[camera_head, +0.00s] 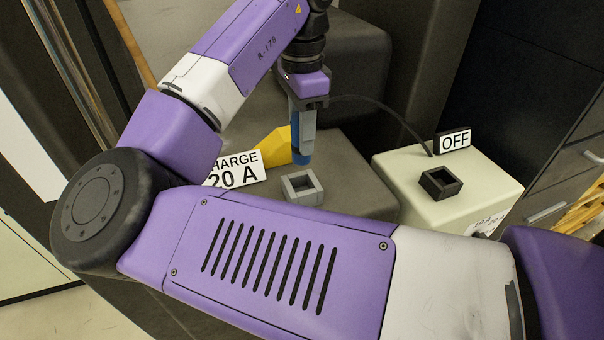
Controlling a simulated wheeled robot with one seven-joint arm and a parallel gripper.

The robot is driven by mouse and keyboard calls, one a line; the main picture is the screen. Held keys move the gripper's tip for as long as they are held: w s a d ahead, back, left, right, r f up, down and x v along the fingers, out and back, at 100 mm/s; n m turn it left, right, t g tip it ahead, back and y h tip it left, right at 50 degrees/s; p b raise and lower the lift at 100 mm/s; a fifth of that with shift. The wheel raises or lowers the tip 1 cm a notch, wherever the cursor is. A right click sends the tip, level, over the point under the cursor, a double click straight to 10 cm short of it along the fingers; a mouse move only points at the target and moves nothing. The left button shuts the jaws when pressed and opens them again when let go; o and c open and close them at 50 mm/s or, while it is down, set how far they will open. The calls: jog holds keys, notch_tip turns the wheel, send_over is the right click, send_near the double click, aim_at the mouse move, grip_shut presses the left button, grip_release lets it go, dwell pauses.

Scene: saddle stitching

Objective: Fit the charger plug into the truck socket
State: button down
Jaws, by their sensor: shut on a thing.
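My gripper (304,128) points down near the middle of the view, shut on the blue charger plug (302,156). The fingers hide part of the plug. A black cable (376,103) runs from behind my gripper to the charger. The truck socket (302,188), a light grey square frame with an open middle, sits on the dark grey truck body (350,180). The plug's lower end shows just above the socket's far edge in the picture and outside its opening. I cannot tell the height gap.
The cream charger (408,166) at right bears a black square holder (440,183), empty, and an "OFF" sign (454,141). A "CHARGE 20 A" sign (236,172) and a yellow part (275,148) stand left of the plug. My arm covers the foreground. Dark drawers (575,165) stand far right.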

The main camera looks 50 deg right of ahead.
aim_at(303, 178)
notch_tip(303, 178, down, 10)
jog(key=shift+r+b, duration=0.2)
jog(key=shift+b, duration=0.25)
jog(key=shift+f, duration=0.25)
jog(key=shift+s+f, duration=0.15)
jog(key=shift+f, duration=0.35)
jog(key=c, duration=0.9)
grip_release()
jog(key=shift+f+b, duration=0.15)
jog(key=shift+b, duration=0.15)
notch_tip(303, 178, up, 14)
jog(key=shift+f+p, duration=0.1)
jog(key=shift+p, duration=0.7)
